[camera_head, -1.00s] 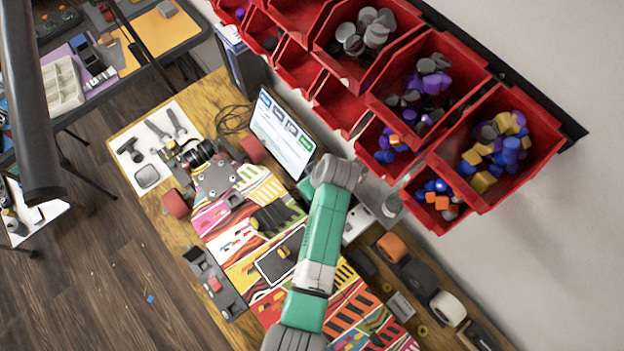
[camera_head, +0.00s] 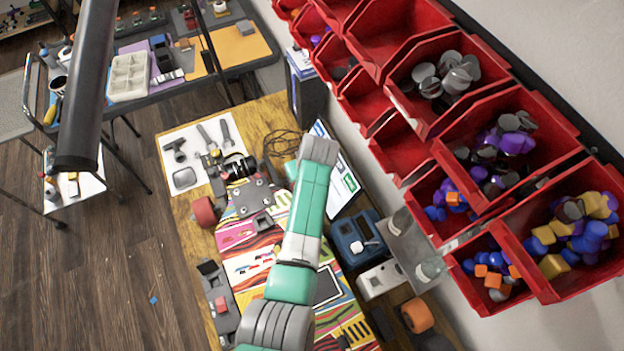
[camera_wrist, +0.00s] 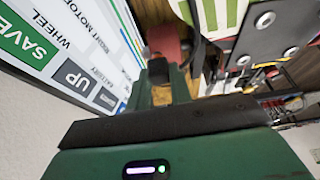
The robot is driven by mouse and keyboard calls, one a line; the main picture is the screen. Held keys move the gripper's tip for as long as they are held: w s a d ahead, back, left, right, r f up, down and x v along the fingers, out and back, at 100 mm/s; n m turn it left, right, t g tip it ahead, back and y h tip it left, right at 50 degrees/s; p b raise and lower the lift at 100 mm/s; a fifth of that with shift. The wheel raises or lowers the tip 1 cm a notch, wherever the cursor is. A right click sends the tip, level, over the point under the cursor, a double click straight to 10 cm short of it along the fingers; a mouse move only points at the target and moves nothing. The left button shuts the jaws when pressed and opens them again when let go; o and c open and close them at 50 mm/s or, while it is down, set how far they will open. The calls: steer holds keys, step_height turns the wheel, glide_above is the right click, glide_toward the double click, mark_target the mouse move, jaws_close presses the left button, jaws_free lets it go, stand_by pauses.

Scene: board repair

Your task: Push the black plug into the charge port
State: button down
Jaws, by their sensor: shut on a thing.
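My gripper (camera_wrist: 160,88) shows in the wrist view with its green fingers close around a small dark block, which looks like the black plug (camera_wrist: 158,70). A dark curved strip, perhaps its cable (camera_wrist: 197,52), runs beside it. In the head view my green arm hides the fingertips, near the screen's left edge. The colourful board (camera_head: 238,232) lies on the wooden bench, partly behind my arm. Its dark metal truck with round bolts (camera_wrist: 265,20) shows at the upper right of the wrist view. I cannot make out the charge port.
A lit screen (camera_head: 341,184) stands right of my arm, close to the gripper in the wrist view (camera_wrist: 75,45). A red wheel (camera_head: 204,211) is at the board's left. A blue device (camera_head: 355,238) and red bins (camera_head: 505,130) stand to the right. Tools lie on a white mat (camera_head: 183,178).

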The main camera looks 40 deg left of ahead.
steer(key=shift+r, duration=0.1)
steer(key=shift+r+p, duration=1.2)
steer(key=shift+r, duration=0.05)
